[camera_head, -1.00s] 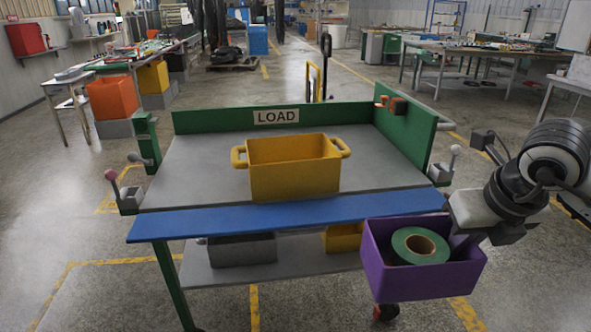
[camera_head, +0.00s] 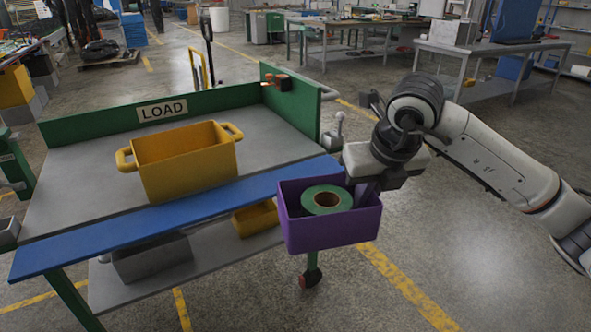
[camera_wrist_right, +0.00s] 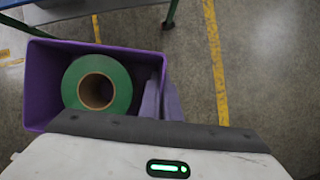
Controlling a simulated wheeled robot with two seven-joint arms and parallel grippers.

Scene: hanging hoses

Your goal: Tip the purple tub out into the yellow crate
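The purple tub (camera_head: 330,229) is held upright in the air in front of the cart's right front corner. A green roll of tape (camera_head: 326,200) with a brown core lies inside it; the roll also shows in the right wrist view (camera_wrist_right: 97,84). My right gripper (camera_head: 366,190) is shut on the tub's right wall; its fingers show at that wall in the right wrist view (camera_wrist_right: 160,97). The yellow crate (camera_head: 190,172), with two side handles, stands on the cart's grey top, left of the tub. Its inner floor is hidden. My left gripper is out of view.
The cart has a blue front edge (camera_head: 180,211) and a green back wall (camera_head: 225,98) with a LOAD sign (camera_head: 162,110). A grey lever (camera_head: 337,129) stands at its right side. A grey bin (camera_head: 151,256) and a small yellow bin (camera_head: 255,218) sit on the lower shelf. The floor at right is clear.

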